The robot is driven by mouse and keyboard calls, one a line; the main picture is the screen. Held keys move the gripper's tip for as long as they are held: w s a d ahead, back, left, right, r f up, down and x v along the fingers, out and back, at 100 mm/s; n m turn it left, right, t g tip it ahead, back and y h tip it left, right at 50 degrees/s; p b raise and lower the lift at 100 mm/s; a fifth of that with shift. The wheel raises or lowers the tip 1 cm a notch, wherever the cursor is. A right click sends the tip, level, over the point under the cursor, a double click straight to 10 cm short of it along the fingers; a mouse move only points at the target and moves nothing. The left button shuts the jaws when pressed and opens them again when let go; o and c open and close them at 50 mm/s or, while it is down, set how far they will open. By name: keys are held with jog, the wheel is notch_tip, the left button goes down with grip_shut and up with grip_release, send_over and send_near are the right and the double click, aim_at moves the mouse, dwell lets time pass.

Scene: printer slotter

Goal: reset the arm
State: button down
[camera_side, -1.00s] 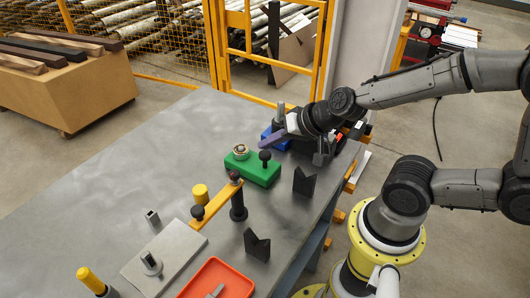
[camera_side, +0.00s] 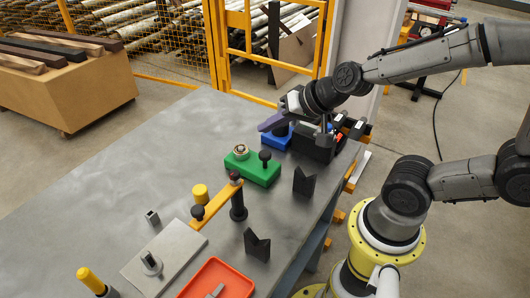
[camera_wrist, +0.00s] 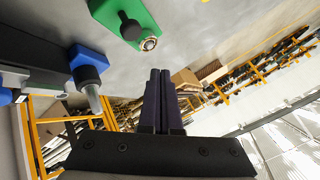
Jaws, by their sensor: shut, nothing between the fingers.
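My gripper (camera_side: 266,125) is raised above the far right part of the grey table, over the blue block (camera_side: 278,138). Its purple fingers point to the left in the side view. In the wrist view the two fingers of my gripper (camera_wrist: 160,75) lie together, with nothing between them. The green block (camera_side: 252,169), with a round ring part and a black knob on top, stands in front of and to the left of my gripper. It also shows at the top of the wrist view (camera_wrist: 112,15).
A black tool holder (camera_side: 313,146) stands right of the blue block. An orange bar on posts (camera_side: 217,201), black V-blocks (camera_side: 304,182), a grey plate (camera_side: 177,245) and a red tray (camera_side: 228,270) stand nearer. A yellow fence (camera_side: 233,60) is behind. The table's left side (camera_side: 120,160) is clear.

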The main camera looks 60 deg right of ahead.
dwell(0.4)
notch_tip(320, 180, up, 6)
jog(key=s+a+n, duration=0.1)
jog(key=n, duration=0.1)
jog(key=s+d+n+g+h, duration=0.1)
jog(key=s+n+g, duration=0.2)
jog(key=s, duration=1)
jog(key=n, duration=0.2)
jog(key=shift+s+d+f+n+g, duration=0.15)
jog(key=shift+s+d+n+g, duration=0.15)
jog(key=shift+s+d+n, duration=0.1)
